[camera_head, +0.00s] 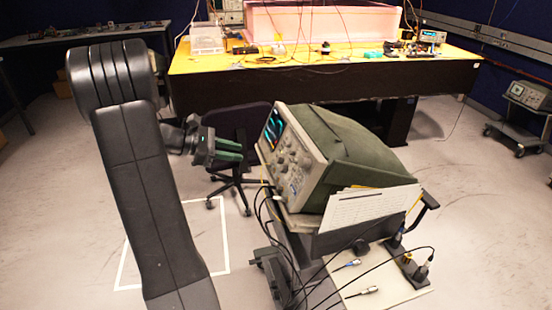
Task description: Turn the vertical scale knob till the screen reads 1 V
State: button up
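The oscilloscope (340,150) stands on a cart in the middle of the view, its front panel facing left toward my gripper. Its lit screen (273,128) shows coloured traces, but the reading is too small to make out. Several knobs (288,163) sit on the panel beside and below the screen; I cannot tell which is the vertical scale knob. My gripper (241,150), with green fingers, points right at the panel, and a gap seems to remain between fingertips and panel. The two fingers look close together, but their opening is unclear at this angle.
Cables (275,225) hang from the scope's front down the cart (330,243). Papers (360,207) lean on the scope's near side. An office chair (238,180) stands behind my gripper. A yellow-topped bench (350,62) is at the back. The floor at left is clear.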

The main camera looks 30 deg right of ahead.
aim_at(277, 160)
jog(key=x, duration=1.2)
jog(key=shift+f+p, duration=0.15)
jog(key=shift+p, duration=0.25)
grip_shut()
